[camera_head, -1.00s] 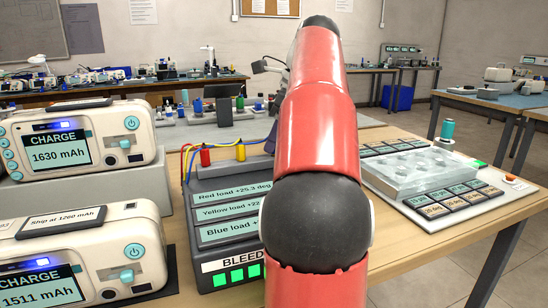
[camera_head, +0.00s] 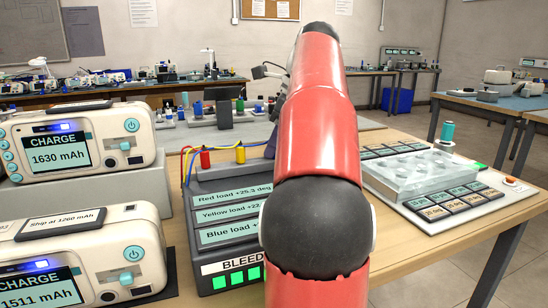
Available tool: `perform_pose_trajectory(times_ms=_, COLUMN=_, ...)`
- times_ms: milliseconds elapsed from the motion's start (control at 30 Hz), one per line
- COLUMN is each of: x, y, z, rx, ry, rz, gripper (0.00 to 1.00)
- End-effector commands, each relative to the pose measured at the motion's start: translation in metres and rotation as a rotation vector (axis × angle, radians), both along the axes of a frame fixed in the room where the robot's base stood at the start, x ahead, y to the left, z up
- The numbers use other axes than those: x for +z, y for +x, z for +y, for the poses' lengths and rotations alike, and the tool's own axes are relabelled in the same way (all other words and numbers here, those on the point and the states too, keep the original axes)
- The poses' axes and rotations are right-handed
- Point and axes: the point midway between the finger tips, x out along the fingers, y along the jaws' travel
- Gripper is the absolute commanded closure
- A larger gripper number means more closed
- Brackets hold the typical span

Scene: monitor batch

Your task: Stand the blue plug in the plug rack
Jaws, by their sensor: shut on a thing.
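My red arm (camera_head: 318,130) rises through the middle of the view and hides what is behind it. My gripper's fingers and anything between them are hidden behind it. The bleeder box (camera_head: 228,205) stands left of the arm, with labels for red, yellow and blue loads. A red plug (camera_head: 206,158) and a yellow plug (camera_head: 240,153) stand upright on its top with wires. A dark bluish shape (camera_head: 270,142) shows beside the arm at the blue end; I cannot tell whether it is the blue plug. I cannot pick out the plug rack for certain.
Two cream charger units, an upper one (camera_head: 80,142) and a lower one (camera_head: 85,250), stand at left. A clear block with hollows (camera_head: 420,175) sits on a labelled tray at right, near a teal spool (camera_head: 447,132). Small coloured parts stand on the grey surface behind.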

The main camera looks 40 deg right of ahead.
Motion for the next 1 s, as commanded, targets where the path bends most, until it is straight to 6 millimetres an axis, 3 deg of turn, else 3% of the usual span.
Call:
perform_pose_trajectory(times_ms=33, x=-0.001, y=0.0, z=0.0, rx=0.0, ry=0.0, rz=0.001, gripper=1.0)
perform_pose_trajectory(times_ms=67, x=-0.001, y=0.0, z=0.0, rx=0.0, ry=0.0, rz=0.001, gripper=0.83)
perform_pose_trajectory(times_ms=233, x=-0.001, y=0.0, z=0.0, rx=0.0, ry=0.0, rz=0.001, gripper=0.6)
perform_pose_trajectory(times_ms=567, x=0.003, y=-0.001, z=-0.001, rx=0.0, ry=0.0, rz=0.001, gripper=0.6)
perform_pose_trajectory(times_ms=667, x=0.013, y=-0.003, z=-0.004, rx=-0.001, ry=0.0, rz=0.0, gripper=0.6)
perform_pose_trajectory(times_ms=867, x=0.056, y=-0.015, z=-0.015, rx=-0.002, ry=-0.002, rz=-0.001, gripper=0.6)
perform_pose_trajectory(times_ms=1000, x=0.055, y=-0.016, z=-0.017, rx=-0.001, ry=0.002, rz=0.005, gripper=0.6)
